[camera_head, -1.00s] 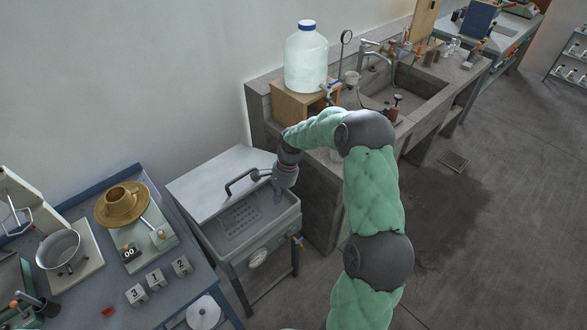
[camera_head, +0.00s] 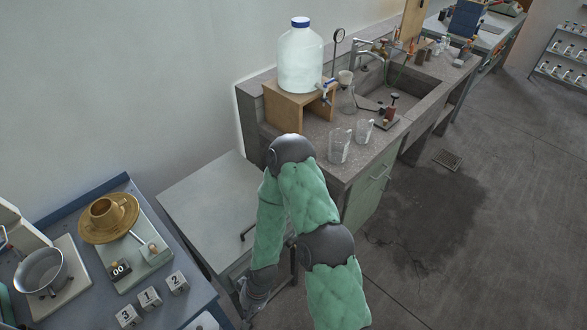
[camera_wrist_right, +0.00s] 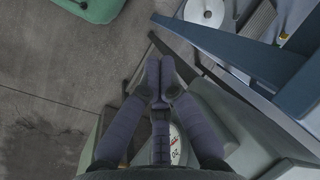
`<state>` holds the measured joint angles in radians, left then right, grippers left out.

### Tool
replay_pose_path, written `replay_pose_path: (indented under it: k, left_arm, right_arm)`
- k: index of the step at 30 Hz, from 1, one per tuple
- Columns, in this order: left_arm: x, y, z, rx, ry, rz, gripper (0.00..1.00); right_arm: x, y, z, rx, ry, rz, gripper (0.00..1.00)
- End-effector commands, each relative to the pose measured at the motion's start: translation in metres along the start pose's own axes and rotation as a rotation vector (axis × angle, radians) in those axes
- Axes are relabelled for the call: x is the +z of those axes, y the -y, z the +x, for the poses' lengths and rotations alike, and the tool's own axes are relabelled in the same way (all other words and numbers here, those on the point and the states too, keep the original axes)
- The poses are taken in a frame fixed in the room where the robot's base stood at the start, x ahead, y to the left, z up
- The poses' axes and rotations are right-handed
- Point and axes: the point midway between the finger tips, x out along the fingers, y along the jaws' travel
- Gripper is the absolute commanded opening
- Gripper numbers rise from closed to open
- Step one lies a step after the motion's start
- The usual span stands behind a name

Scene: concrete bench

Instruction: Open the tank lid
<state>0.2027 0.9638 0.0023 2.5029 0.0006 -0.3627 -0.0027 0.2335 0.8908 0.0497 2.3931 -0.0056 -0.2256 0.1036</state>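The tank's pale grey lid (camera_head: 200,205) lies across the tank top, left of centre in the head view. Its dark handle (camera_head: 246,232) shows only partly beside my green arm. No open interior shows; the arm hides the tank's right part. My right gripper (camera_head: 250,298) is low at the tank's front, apart from the handle. In the right wrist view, its two fingers (camera_wrist_right: 160,72) meet at the tips with nothing visible between them. A white round dial (camera_wrist_right: 177,145) is behind them. My left gripper is not in view.
A blue-edged bench (camera_head: 75,215) with a scale and numbered cubes (camera_head: 150,298) stands close to the tank's left. A stone sink counter (camera_head: 330,180) with a water bottle (camera_head: 300,62) and beakers (camera_head: 340,146) is behind right. The floor (camera_head: 440,260) at right is clear.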

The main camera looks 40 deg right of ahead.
Motion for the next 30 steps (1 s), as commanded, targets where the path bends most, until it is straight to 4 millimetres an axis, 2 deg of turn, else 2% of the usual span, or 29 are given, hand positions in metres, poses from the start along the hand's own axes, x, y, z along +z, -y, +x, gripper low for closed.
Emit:
replay_pose_path:
  k: [3, 8, 17, 23, 26, 30]
  left_arm:
    - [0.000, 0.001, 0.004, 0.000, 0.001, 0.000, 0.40]
    - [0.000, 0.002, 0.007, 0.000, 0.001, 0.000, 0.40]
    - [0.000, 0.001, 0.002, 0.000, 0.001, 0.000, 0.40]
    - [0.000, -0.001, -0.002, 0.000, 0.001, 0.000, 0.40]
    - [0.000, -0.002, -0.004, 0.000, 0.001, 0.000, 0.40]
    - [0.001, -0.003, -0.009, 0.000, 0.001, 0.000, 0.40]
  right_arm:
    - [0.019, 0.001, 0.008, 0.000, 0.004, -0.062, 0.00]
    - [0.040, 0.002, 0.014, 0.001, 0.003, -0.137, 0.00]
    - [0.005, -0.014, -0.009, 0.023, -0.045, 0.105, 0.00]
    - [-0.021, -0.030, -0.032, 0.029, -0.083, 0.332, 0.00]
    - [-0.038, -0.041, -0.048, 0.025, -0.110, 0.484, 0.00]
    - [-0.068, -0.063, -0.084, -0.003, -0.161, 0.785, 0.00]
